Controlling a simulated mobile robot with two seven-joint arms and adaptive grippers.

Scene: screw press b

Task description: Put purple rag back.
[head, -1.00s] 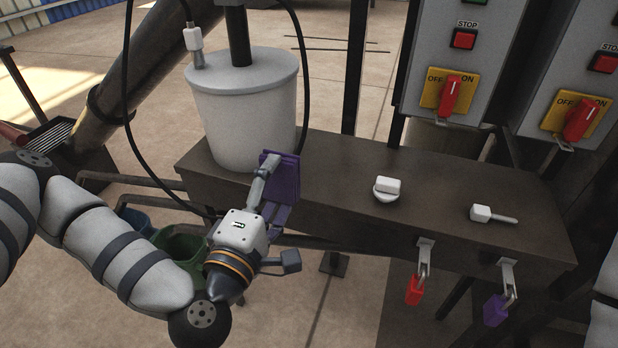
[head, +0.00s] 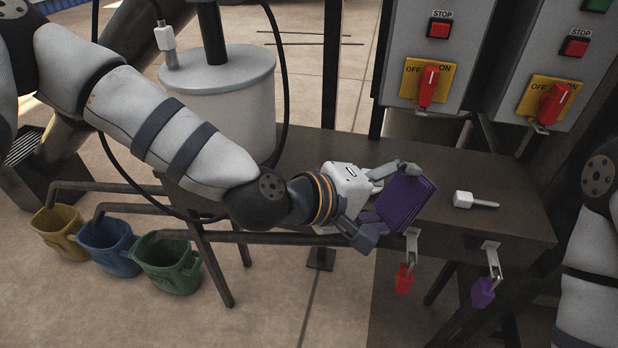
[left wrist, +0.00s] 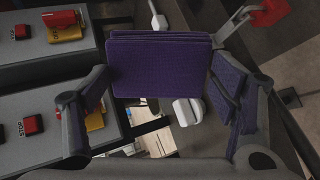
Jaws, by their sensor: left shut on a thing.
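In the left wrist view the rag (left wrist: 158,66) spans the space between the fingers, and another purple fold lies by the right finger. The left gripper is shut on it. A purple clip (head: 483,291) and a red clip (head: 404,279) hang from metal brackets on the bench front. My right arm shows at the right edge; its gripper is out of view.
The dark bench (head: 520,228) holds a white-headed tool (head: 474,200) and a white brush-like item (left wrist: 187,111), mostly behind my gripper in the head view. A white cylinder (head: 225,105) stands left. Switch boxes (head: 428,60) stand behind. Yellow, blue and green buckets (head: 168,263) are lower left.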

